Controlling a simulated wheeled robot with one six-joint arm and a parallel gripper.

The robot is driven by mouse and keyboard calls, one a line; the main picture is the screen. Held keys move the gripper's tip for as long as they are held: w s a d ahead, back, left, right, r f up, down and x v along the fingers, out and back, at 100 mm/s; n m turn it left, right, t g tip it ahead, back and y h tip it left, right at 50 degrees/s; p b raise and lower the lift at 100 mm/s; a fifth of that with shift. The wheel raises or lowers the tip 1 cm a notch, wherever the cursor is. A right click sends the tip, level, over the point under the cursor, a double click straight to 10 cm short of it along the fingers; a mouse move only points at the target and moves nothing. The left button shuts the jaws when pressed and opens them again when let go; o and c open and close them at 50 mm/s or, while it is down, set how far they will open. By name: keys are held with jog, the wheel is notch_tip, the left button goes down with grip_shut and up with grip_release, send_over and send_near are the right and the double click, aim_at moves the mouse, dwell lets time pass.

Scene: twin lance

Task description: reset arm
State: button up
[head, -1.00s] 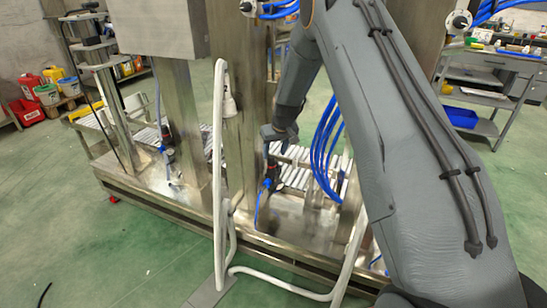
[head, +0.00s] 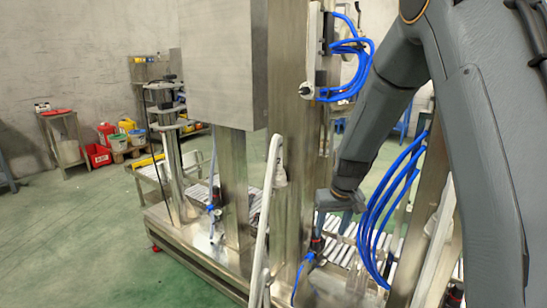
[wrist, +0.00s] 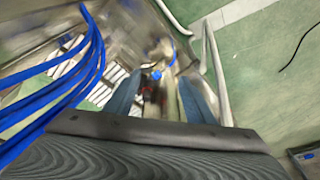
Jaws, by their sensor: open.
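My grey arm (head: 475,130) reaches down from the upper right in the head view. My gripper (head: 343,222) hangs beside the steel column of a machine, above its roller bed (head: 345,250). In the wrist view my gripper (wrist: 160,85) has its two blue-grey fingers spread apart, with nothing seen held between them. A blurred red and blue fitting (wrist: 155,75) shows beyond the fingers. In the head view this small fitting (head: 315,246) stands just below and left of my gripper; contact is not visible.
Blue hoses (head: 390,215) loop close to the right of my gripper. A white pipe (head: 268,205) rises left of it. The steel machine cabinet (head: 222,65) stands at centre left. Buckets and red bins (head: 98,155) are at the back left. Green floor (head: 60,240) is free at left.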

jog(key=s+r+g+p, duration=0.1)
jog(key=s+r, duration=0.3)
jog(key=s, duration=1.1)
jog(key=s+r+m+g+p, duration=0.1)
jog(key=s+r, duration=0.2)
jog(key=s, duration=1.2)
jog(key=shift+d+r+g+h, duration=0.25)
jog(key=shift+r+g+h, duration=0.05)
jog(key=shift+r+g, duration=0.1)
